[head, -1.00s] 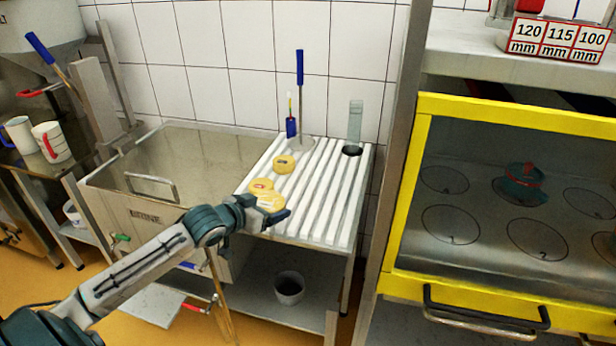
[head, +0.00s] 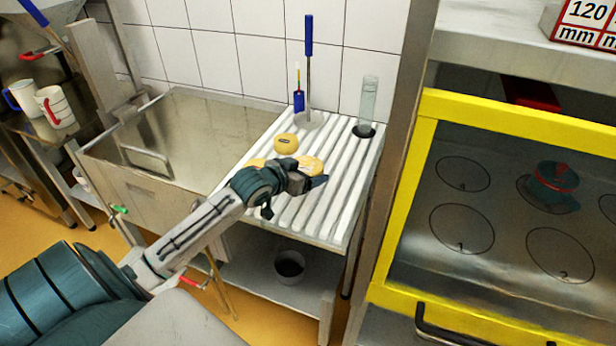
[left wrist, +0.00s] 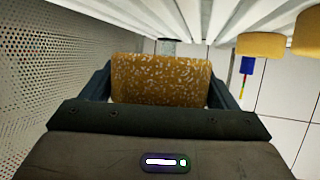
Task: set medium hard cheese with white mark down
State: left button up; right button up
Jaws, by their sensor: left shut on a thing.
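My left gripper (head: 306,180) is shut on a yellow cheese (head: 310,163) over the white slatted rack (head: 322,212). In the left wrist view the held cheese (left wrist: 160,80) is speckled and sits between both fingers (left wrist: 160,92). The slats lie close to it, but I cannot tell whether it touches them. No white mark shows on its visible side. A second cheese (head: 285,144), with a dark mark on top, stands on the rack behind. A third (head: 255,163) is partly hidden by my left gripper. My right gripper is out of view.
A steel basin (head: 190,130) adjoins the rack on the left. A blue-handled tool (head: 308,75) and a clear cylinder (head: 369,98) stand at the back. A yellow-framed cabinet (head: 402,200) is on the right. The rack's right and front slats are bare.

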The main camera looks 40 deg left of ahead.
pick_arm(q)
jog(key=shift+f, duration=0.7)
notch_tip(320, 180, down, 4)
jog(key=shift+r, duration=0.2)
jog(key=shift+w, duration=0.1)
jog(key=o, duration=0.9)
jog(key=shift+f, duration=0.1)
jog(key=shift+s, duration=0.25)
jog(key=p+v, duration=0.1)
jog(key=v, duration=0.4)
jog(key=p+v, duration=0.1)
jog(key=v, duration=0.4)
jog(key=shift+s+r, duration=0.1)
jog(key=shift+r, duration=0.2)
jog(key=shift+s+r, duration=0.15)
jog(key=shift+s, duration=0.5)
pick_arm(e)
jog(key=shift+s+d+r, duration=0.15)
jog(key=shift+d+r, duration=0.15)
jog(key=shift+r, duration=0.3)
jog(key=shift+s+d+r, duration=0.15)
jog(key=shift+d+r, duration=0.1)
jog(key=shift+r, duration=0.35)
